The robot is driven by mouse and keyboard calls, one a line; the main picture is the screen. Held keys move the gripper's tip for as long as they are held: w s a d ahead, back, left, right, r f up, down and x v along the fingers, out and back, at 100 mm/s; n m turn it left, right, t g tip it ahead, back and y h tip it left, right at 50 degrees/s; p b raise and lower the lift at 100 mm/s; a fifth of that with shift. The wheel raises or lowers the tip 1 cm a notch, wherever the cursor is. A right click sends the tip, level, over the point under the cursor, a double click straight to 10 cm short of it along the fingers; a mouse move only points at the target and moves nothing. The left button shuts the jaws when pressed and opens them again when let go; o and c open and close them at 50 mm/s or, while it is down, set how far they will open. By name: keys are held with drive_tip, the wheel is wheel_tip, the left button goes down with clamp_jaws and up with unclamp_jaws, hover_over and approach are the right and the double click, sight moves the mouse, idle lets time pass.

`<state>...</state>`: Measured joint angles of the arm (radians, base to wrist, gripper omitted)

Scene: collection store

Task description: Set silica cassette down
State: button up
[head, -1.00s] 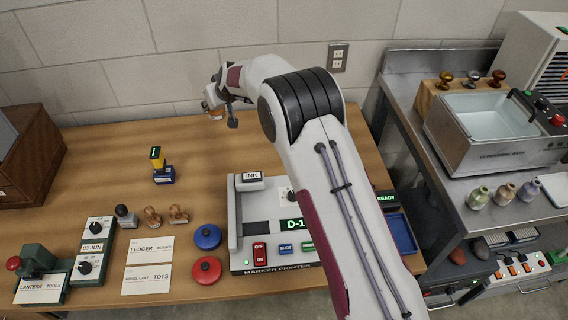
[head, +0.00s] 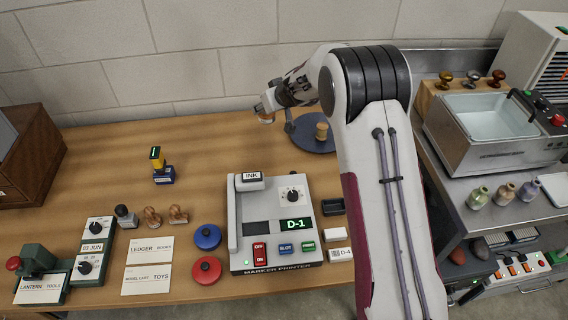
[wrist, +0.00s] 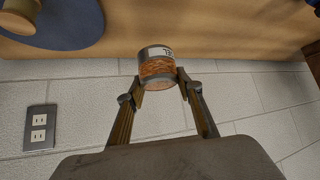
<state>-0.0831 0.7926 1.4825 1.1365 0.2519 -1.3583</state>
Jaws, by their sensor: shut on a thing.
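The silica cassette is a small round canister (wrist: 156,62) with a metal rim, an orange band and a white label with dark lettering. In the wrist view my gripper (wrist: 160,80) is shut on it, one finger on each side. In the head view my gripper (head: 266,108) is at the back of the wooden table, in front of the wall, and the orange-banded canister (head: 266,119) shows small below it. The canister appears held above the table, though the exact gap is unclear.
A dark blue round disc (head: 305,140) with a wooden knob (head: 321,131) lies to the right of my gripper. The marker printer (head: 272,225) stands in front. A yellow-and-blue stamp (head: 161,168) is at left. The table's back middle (head: 215,145) is clear.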

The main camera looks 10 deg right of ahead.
drive_tip(key=s+d+n, duration=0.1)
drive_tip(key=s+d, duration=0.4)
drive_tip(key=d, duration=0.2)
drive_tip(key=shift+s+a+f+n+g+y, duration=0.25)
drive_tip(key=shift+s+a+n+g+y, duration=0.25)
drive_tip(key=shift+s+n, duration=0.2)
drive_tip(key=shift+s+a+f+n+g+y, duration=0.35)
drive_tip(key=shift+s+n+y, duration=0.2)
drive_tip(key=shift+n, duration=0.2)
drive_tip(key=shift+s+a+f+n+g+y, duration=0.2)
drive_tip(key=shift+s+a+n+g+y, duration=0.15)
drive_tip(key=shift+s+a+n+y, duration=0.3)
drive_tip(key=shift+d, duration=0.15)
drive_tip(key=shift+f, duration=3.1)
drive_tip(key=shift+f, duration=1.9)
drive_tip(key=shift+f, duration=0.1)
